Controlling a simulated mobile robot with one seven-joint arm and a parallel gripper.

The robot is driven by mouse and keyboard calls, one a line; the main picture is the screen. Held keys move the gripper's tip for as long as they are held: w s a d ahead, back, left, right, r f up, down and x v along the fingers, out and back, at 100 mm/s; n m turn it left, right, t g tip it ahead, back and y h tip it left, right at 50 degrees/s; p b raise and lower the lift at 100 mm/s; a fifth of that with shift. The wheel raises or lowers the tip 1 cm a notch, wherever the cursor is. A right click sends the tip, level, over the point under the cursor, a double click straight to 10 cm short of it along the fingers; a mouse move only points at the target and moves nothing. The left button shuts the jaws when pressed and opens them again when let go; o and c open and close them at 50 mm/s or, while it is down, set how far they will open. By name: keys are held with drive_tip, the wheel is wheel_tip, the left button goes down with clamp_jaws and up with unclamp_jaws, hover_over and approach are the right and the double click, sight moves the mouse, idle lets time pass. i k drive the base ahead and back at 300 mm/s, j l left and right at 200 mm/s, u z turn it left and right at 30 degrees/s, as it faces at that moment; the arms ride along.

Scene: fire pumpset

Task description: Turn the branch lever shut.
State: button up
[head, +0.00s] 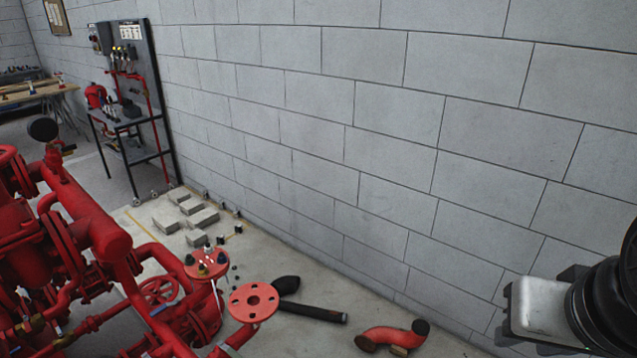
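The red pump pipework (105,240) fills the lower left of the head view. A small blue handle (164,307) shows beside a red handwheel (160,290); I cannot tell whether it is the branch lever or how far it is turned. Brass-coloured fittings (36,322) sit on the pipes at the lower left. The end of my arm, with a white block (540,308) and dark parts, is at the right edge, well apart from the pipework. No fingertips can be made out, and nothing held can be seen.
A red flange (254,301) faces up at the front of the pipework. A black pipe (312,312) and a red elbow (392,337) lie on the floor. Grey blocks (203,218) lie near the block wall (330,130). A tool stand (130,125) is at the back left.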

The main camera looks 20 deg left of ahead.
sight(165, 305)
drive_tip(key=j+u, duration=0.15)
drive_tip(key=u, duration=1.55)
drive_tip(key=i+j, duration=0.1)
drive_tip(key=j, duration=0.15)
drive_tip(key=j+u, duration=0.15)
drive_tip(key=j, duration=0.15)
drive_tip(key=i, duration=0.05)
